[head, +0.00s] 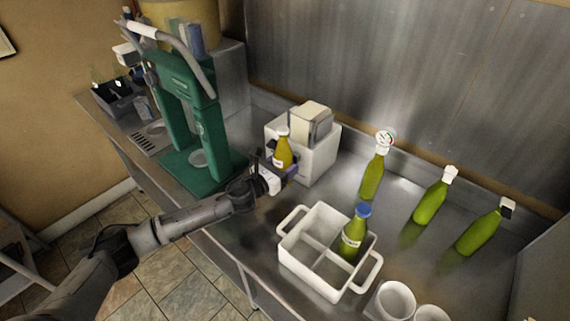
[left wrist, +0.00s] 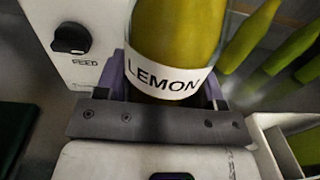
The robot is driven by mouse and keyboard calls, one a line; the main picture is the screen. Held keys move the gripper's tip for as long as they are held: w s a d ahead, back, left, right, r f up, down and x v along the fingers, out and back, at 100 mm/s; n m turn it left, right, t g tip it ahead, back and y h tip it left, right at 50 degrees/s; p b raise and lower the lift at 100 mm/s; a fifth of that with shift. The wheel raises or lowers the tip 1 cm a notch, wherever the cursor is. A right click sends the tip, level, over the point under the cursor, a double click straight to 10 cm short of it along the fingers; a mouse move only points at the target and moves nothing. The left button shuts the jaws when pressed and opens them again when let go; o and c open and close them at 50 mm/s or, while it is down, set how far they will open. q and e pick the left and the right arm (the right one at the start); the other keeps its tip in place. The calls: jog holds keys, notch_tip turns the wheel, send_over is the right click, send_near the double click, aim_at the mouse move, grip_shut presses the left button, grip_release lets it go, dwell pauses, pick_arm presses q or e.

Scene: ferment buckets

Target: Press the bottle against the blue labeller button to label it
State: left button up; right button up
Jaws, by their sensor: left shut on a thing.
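My left gripper (head: 277,170) is shut on a yellow bottle (head: 283,150) and holds it upright, close in front of the white labeller (head: 318,160). In the left wrist view the bottle (left wrist: 180,35) stands between the purple fingers and bears a white band reading "LEMON". The labeller's front (left wrist: 80,75) shows there at the left, with a black knob (left wrist: 73,38) marked "FEED". The blue button is not visible. I cannot tell whether the bottle touches the labeller. My right gripper is not in view.
A white divided crate (head: 310,282) stands in front, holding a blue-capped, labelled green bottle (head: 354,232). Several green bottles (head: 431,200) stand along the back right. White cups (head: 393,300) are at the front right. A green machine (head: 203,135) stands to the left.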

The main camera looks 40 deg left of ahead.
pick_arm(q)
jog(key=shift+s+a+r, duration=0.1)
jog(key=shift+s, duration=1.95)
jog(key=s+r+p, duration=0.2)
jog(key=s+r, duration=0.1)
jog(key=s, duration=0.5)
jog(key=shift+a+p, duration=0.3)
jog(key=shift+p, duration=0.05)
